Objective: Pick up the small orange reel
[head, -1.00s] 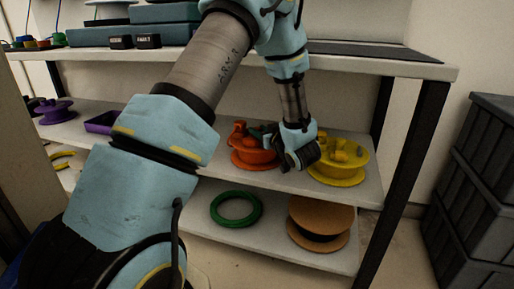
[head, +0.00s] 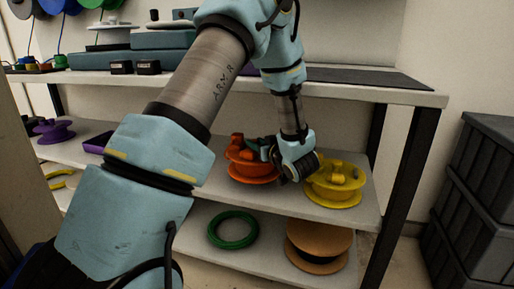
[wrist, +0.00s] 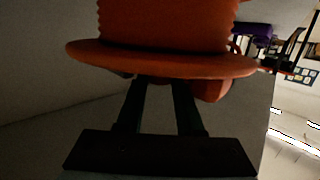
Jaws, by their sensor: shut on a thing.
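The orange reel (head: 252,171) stands on the middle shelf, with small orange blocks (head: 237,141) on top. My gripper (head: 265,150) is at its right side, shut on it, between it and the yellow reel (head: 335,190). In the wrist view, the orange reel (wrist: 165,62) fills the top, its flange across the picture. My gripper's two dark fingers (wrist: 158,95) reach to the flange's edge. Their tips are hidden there, so I cannot tell which part they clasp. A rounded orange piece (wrist: 212,90) shows beside the right finger.
The yellow reel is close to my gripper's right. A purple reel (head: 53,131) and purple tray (head: 97,144) are farther left. A green ring (head: 233,244) and a brown reel (head: 318,238) lie on the lower shelf. The upper shelf (head: 310,88) is overhead; dark crates (head: 475,190) stand right.

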